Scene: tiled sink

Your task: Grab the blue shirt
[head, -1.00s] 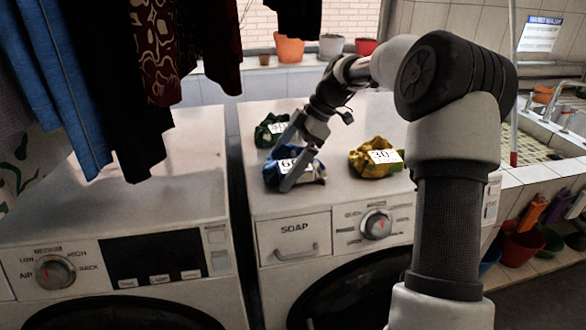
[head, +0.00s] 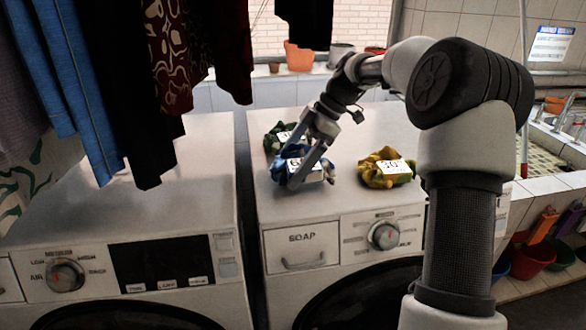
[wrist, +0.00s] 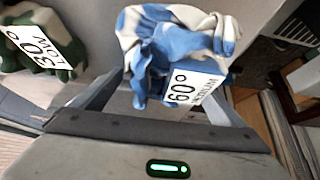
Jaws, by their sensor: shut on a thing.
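The blue shirt is a crumpled blue and white bundle (head: 283,172) with a white "60°" label, at the front left of the right-hand machine's top. In the wrist view, the blue shirt (wrist: 150,60) lies between my two fingers, its label facing the camera. My gripper (head: 287,176) reaches down from behind and is shut on the blue shirt; its fingers also show in the wrist view (wrist: 160,95). Whether the shirt still touches the machine top cannot be told.
A green bundle (head: 273,141) labelled "30° LOW" sits close behind the shirt. A yellow bundle (head: 374,172) sits to its right. Dark clothes (head: 133,110) hang at the left. Flower pots (head: 299,57) stand on the ledge behind. The machine top (head: 345,135) is otherwise clear.

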